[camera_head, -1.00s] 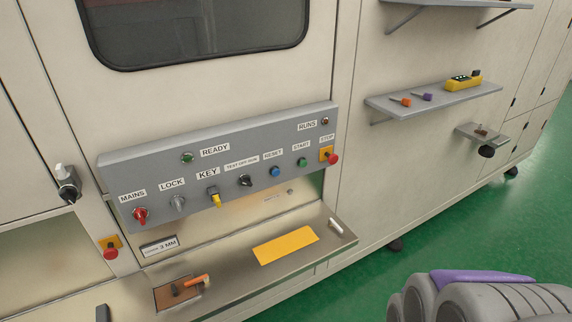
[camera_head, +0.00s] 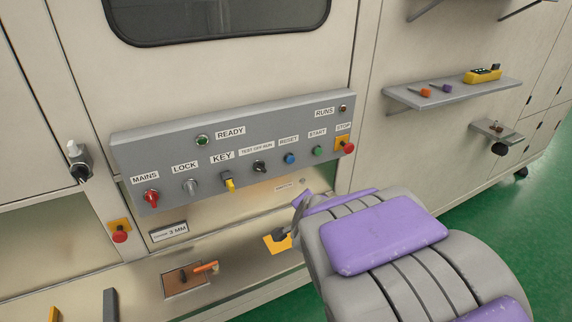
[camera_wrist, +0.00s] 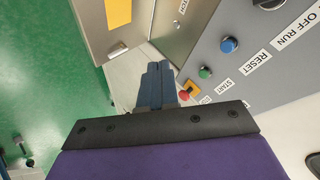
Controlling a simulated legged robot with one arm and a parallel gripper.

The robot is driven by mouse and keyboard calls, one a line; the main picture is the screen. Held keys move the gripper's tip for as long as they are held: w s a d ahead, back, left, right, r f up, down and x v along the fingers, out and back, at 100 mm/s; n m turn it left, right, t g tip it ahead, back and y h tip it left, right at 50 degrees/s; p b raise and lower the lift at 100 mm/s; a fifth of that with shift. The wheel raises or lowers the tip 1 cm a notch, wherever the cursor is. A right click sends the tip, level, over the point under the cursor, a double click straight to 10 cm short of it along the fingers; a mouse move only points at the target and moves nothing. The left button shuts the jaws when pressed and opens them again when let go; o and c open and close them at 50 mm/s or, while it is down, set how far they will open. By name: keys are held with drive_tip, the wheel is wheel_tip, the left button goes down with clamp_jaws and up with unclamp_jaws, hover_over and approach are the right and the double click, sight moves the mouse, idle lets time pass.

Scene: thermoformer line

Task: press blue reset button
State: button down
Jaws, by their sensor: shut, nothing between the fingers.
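The blue reset button (camera_head: 290,158) sits on the grey control panel (camera_head: 120,146), under the RESET label, between the TEST OFF RUN knob and the green START button (camera_head: 318,151). In the wrist view the blue button (camera_wrist: 229,45) shows at the upper right, right of my gripper (camera_wrist: 157,68). My gripper's fingers are shut together with nothing between them, apart from the button.
The red STOP button (camera_head: 348,147) on a yellow plate is at the panel's right end. The red MAINS knob (camera_head: 151,196), LOCK knob and yellow KEY switch are at left. A shelf (camera_head: 455,94) holds tools at right.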

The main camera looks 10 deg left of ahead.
sight(291, 160)
drive_tip(key=w+a+m+t+h+p, duration=0.1)
drive_tip(key=w+a+m+t+p, duration=0.1)
drive_tip(key=w, duration=0.5)
drive_tip(key=w+a+r+m+t+h+p, duration=0.1)
drive_tip(key=w+a+m+t+h+p, duration=0.1)
drive_tip(key=w, duration=0.5)
drive_tip(key=shift+a+m+t+h+p, duration=0.3)
drive_tip(key=shift+a+m+t+p, duration=0.15)
drive_tip(key=shift+p, duration=0.45)
drive_tip(key=shift+r, duration=0.1)
